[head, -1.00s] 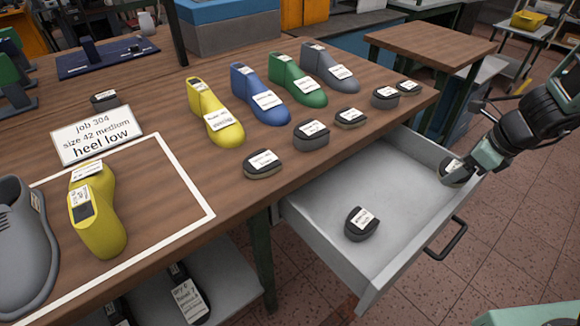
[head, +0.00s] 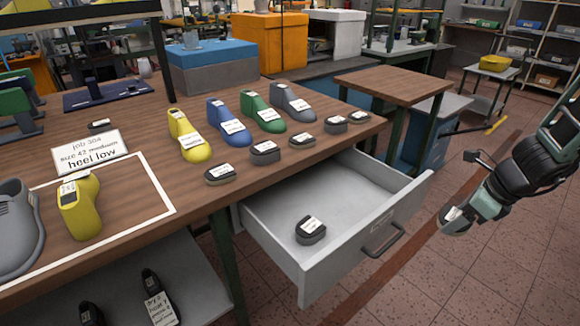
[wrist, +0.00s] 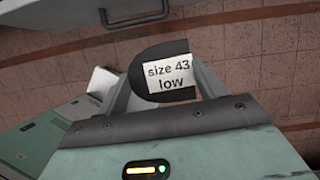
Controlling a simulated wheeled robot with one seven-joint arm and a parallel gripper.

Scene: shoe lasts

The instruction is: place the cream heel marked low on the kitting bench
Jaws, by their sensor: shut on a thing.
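My gripper (head: 468,212) is shut on a dark heel piece (wrist: 160,70), held over the floor to the right of the open drawer. Its white label reads "size 43 low" in the wrist view. The held heel also shows in the head view (head: 452,222); I see no clear cream colour on it. The wooden bench (head: 130,225) has a white-outlined area with a yellow last (head: 80,208) and a grey shoe (head: 18,230). A sign (head: 90,151) reads "job 304, size 42 medium, heel low".
The grey drawer (head: 335,245) stands open with one dark heel (head: 311,230) inside. Several labelled heels line the bench's front edge, behind them yellow, blue, green and grey lasts. A smaller wooden table (head: 395,86) stands back right, its top bare. The outlined area's right part is clear.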

